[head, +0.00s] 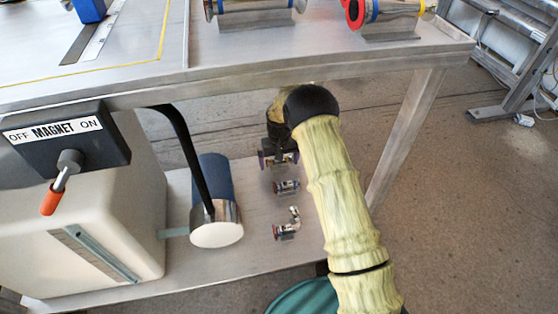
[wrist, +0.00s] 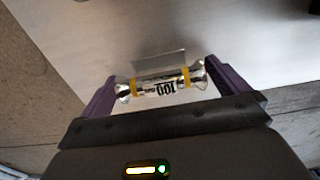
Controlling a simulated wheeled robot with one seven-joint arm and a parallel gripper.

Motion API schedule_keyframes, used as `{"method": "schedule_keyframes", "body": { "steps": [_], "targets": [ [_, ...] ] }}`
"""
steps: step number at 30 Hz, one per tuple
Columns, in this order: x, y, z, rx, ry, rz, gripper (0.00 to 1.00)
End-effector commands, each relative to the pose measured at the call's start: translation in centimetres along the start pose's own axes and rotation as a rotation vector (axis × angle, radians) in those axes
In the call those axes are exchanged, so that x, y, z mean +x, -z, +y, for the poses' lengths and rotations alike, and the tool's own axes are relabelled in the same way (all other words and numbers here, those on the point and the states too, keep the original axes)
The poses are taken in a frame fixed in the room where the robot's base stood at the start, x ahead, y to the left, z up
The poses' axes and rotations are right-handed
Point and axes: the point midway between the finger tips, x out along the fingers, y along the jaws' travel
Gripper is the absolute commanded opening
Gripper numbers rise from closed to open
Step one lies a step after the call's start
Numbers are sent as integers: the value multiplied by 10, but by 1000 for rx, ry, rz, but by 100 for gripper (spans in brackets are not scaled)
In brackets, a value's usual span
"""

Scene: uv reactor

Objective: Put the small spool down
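The small spool (wrist: 160,84) is a shiny metal piece with yellow bands and a "100" label. In the wrist view it lies across my gripper (wrist: 162,82), between the two purple fingers, which appear to press on its flanged ends. In the head view my gripper (head: 278,160) points down at the lower shelf (head: 262,250), at the far end of a row of small fittings. The spool is mostly hidden there by my gripper and arm. A thin grey holder plate (wrist: 160,62) shows just beyond the spool; whether the spool touches it I cannot tell.
A small spool-like fitting (head: 287,187) and an elbow fitting (head: 288,226) sit on the shelf nearer me. A blue and silver cylinder (head: 215,200) and the magnet box (head: 80,220) stand left. The upper table edge (head: 250,75) overhangs; a table leg (head: 405,135) stands right.

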Motion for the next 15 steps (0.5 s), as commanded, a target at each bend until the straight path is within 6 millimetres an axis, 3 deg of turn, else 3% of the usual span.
{"method": "schedule_keyframes", "body": {
  "steps": [8,15],
  "targets": [
    [-3,0,0,0,0,1,100],
    [-31,0,0,0,0,0,100]
  ]
}}
